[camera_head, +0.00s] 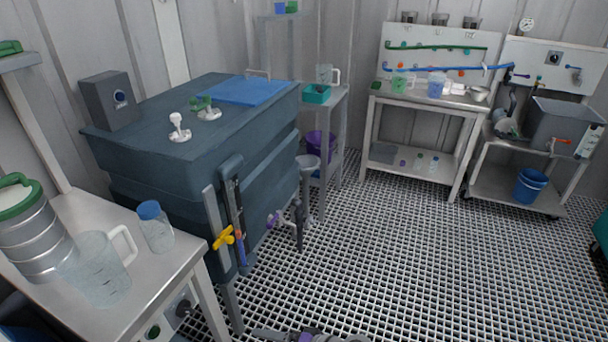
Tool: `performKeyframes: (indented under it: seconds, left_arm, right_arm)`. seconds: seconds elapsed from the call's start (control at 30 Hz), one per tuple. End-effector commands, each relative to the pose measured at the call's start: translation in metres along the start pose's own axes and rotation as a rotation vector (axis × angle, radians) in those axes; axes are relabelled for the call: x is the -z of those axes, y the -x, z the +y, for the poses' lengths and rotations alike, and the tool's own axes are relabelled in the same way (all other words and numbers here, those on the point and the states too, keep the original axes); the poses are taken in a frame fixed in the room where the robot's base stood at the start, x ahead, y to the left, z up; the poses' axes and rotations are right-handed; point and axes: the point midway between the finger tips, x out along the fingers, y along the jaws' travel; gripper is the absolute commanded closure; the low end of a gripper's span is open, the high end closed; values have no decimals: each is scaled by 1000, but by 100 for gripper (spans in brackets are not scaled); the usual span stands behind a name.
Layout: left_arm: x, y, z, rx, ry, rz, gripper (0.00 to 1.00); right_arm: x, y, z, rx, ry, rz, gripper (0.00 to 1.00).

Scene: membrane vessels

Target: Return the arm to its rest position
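Neither of my grippers shows in the head view, and no arm of mine can be made out. A grey piece with a purple part (305,337) is cut off by the bottom edge; I cannot tell what it is. The large dark tank (200,150) stands left of centre with a blue panel (243,90) on its lid. A steel bench (150,268) at the lower left carries a clear jug (97,272), a blue-capped bottle (155,227) and a steel canister with a green rim (30,235).
A yellow valve (223,238) and a purple valve (274,219) stick out from the tank's front. A work table (425,99) and a wheeled cart (510,188) stand at the back right. The grated floor (420,260) is clear at centre right.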

Motion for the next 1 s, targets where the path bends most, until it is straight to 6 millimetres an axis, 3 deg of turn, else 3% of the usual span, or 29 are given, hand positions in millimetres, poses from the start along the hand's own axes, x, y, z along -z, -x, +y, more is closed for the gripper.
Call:
performKeyframes:
  seconds: [0.03,0.4,0.73,1.0]
  left_arm:
    - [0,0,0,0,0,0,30]
    - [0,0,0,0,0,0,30]
    - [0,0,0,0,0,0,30]
    - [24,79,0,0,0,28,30]
  right_arm:
    - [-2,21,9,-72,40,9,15]
    - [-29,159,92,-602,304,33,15]
    - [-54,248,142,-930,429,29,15]
    - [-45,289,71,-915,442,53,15]
